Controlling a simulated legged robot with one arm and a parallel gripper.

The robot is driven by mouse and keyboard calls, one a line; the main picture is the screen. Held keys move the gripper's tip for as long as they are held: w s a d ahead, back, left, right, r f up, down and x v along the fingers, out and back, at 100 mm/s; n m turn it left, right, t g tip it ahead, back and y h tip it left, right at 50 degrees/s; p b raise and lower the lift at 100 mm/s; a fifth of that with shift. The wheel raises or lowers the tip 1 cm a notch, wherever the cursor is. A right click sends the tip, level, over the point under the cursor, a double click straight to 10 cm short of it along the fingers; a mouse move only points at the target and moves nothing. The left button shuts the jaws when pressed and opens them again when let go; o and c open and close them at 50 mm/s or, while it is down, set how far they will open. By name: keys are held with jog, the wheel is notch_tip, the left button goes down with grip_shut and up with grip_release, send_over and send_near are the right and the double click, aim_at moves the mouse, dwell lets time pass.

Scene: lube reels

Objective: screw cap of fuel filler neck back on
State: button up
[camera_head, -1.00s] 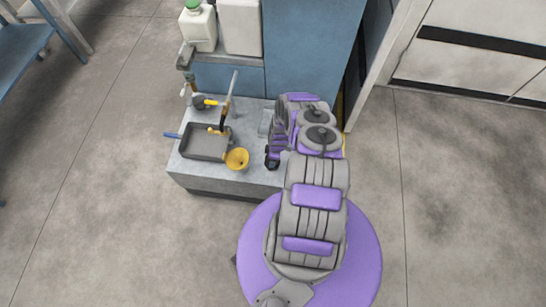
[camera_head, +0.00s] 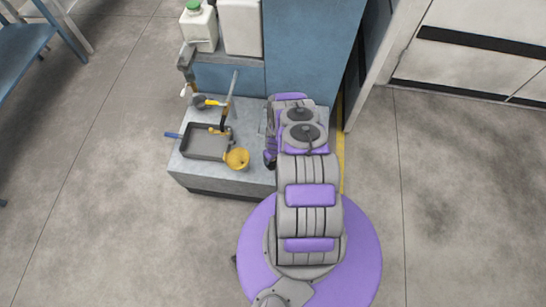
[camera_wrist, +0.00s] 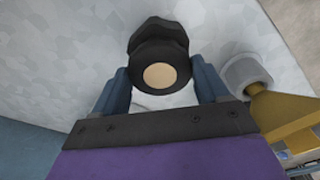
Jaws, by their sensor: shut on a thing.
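The cap (camera_wrist: 158,42), a black ribbed piece with a beige round face, sits between the blue fingers of my gripper (camera_wrist: 160,78) in the wrist view. The gripper is shut on it. Pale mottled grey surface shows behind the cap. I cannot make out the filler neck or tell whether the cap touches one. In the head view, my arm hides the cap and most of the gripper, at the right side of the grey bench top (camera_head: 251,180).
A yellow funnel (camera_head: 237,159) stands left of my arm; a yellow piece with a grey round end (camera_wrist: 247,75) is close right of the gripper. A grey tray (camera_head: 206,146) lies farther left. White canisters (camera_head: 200,29) and a blue cabinet (camera_head: 311,55) stand behind.

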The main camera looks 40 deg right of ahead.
jog(key=shift+a, duration=0.15)
jog(key=m, duration=0.3)
jog(key=shift+w+a, duration=0.1)
jog(key=shift+m+h, duration=0.3)
jog(key=shift+m, duration=0.9)
jog(key=shift+f+m+b, duration=0.2)
jog(key=shift+m+b, duration=0.6)
jog(key=m+b, duration=0.2)
jog(key=shift+m+g, duration=0.3)
jog(key=shift+m, duration=0.1)
jog(key=shift+m+b, duration=0.3)
jog(key=shift+b, duration=0.25)
jog(key=shift+r, duration=0.1)
